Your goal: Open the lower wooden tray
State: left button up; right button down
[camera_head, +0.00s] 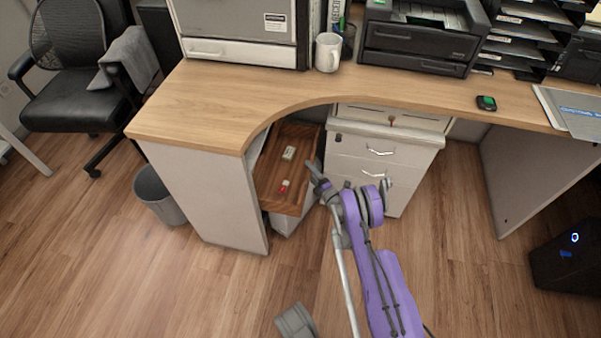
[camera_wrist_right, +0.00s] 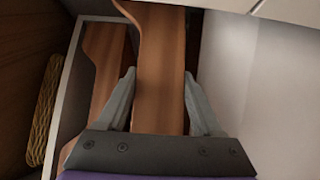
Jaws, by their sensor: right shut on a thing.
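A reddish-brown wooden tray (camera_head: 287,201) sticks out from under the curved desk top in the head view. A small white item (camera_head: 289,153) and a small red-and-white item (camera_head: 285,186) lie in it. I cannot tell from the head view whether a second tray lies below. My right gripper (camera_head: 316,177) is at the tray's right side. In the right wrist view, its fingers (camera_wrist_right: 157,82) stand on both sides of a wooden board (camera_wrist_right: 160,55), shut on it. Another wooden piece (camera_wrist_right: 108,72) with a curved edge shows to its left.
A white drawer unit (camera_head: 370,165) stands just right of the tray, and a pale desk panel (camera_head: 207,195) just left. The desk top (camera_head: 215,105) overhangs the tray. A grey bin (camera_head: 158,195) stands farther left. The wooden floor in front is mostly clear.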

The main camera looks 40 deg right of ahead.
jog(key=shift+s+d, duration=0.35)
jog(key=shift+c, duration=1.6)
grip_release()
pick_arm(q)
jog(key=shift+s, duration=0.15)
pick_arm(e)
jog(key=shift+s, duration=0.1)
